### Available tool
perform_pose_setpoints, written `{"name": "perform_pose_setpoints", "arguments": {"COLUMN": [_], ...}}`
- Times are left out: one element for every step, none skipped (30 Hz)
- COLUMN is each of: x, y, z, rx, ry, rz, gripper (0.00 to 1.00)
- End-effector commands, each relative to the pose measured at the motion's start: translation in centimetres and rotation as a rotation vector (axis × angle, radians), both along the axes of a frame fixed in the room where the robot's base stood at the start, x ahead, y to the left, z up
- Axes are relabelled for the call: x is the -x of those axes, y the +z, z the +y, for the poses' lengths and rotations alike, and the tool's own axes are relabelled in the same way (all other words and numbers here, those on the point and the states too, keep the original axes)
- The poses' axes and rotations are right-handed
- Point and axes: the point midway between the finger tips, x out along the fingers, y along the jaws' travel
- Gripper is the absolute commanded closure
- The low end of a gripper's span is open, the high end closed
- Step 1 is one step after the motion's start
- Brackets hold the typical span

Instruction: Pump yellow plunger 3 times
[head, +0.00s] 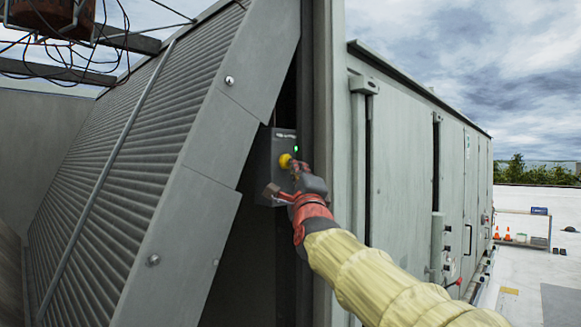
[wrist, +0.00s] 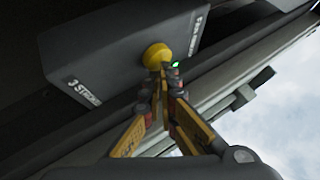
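The yellow plunger (head: 285,160) is a round knob on the face of a dark grey box (head: 263,168) in the gap of the cooler housing. It also shows in the wrist view (wrist: 156,55), on the box lettered "3 STROKES" (wrist: 90,60). My gripper (head: 295,170) is right at the plunger. In the wrist view its two fingers (wrist: 167,78) meet at the tips, shut, and overlap the plunger's lower right edge. The tips are not around the knob. I cannot tell whether they press on it. A small green light (wrist: 175,64) glows beside the knob.
A slanted louvred panel (head: 140,150) lies left of the box. A grey upright post (head: 328,120) and a row of cabinet doors (head: 400,150) stand to the right, close to my arm. The roof floor (head: 520,285) is open at the far right.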

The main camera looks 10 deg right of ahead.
Motion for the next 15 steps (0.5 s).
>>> {"name": "perform_pose_setpoints", "arguments": {"x": [0.0,0.0,0.0,0.0,0.0,0.0,0.0,0.0,0.0,0.1,0.2,0.4,0.6,0.8,1.0], "y": [-0.2,-0.2,-0.2,-0.1,-0.1,-0.1,-0.1,-0.1,-0.1,-0.1,-0.2,-0.2,-0.3,-0.3,-0.4], "z": [0.0,0.0,0.0,0.0,0.0,0.0,0.0,0.0,0.0,-0.1,-0.2,-0.3,-0.5,-0.6,-0.9], "rx": [0.001,0.001,0.000,0.000,0.000,0.000,0.000,0.000,0.000,0.000,0.000,0.000,0.001,0.000,0.000], "ry": [0.001,0.001,0.001,0.001,0.001,0.001,0.001,0.001,0.001,0.001,0.000,0.000,-0.001,-0.002,-0.001], "rz": [0.002,0.002,0.002,0.002,0.002,0.002,0.003,0.002,0.002,0.002,0.001,0.000,-0.001,-0.001,0.000], "gripper": [1.00,1.00,1.00,1.00,1.00,1.00,1.00,1.00,1.00,1.00,1.00,1.00,1.00,1.00,1.00]}}
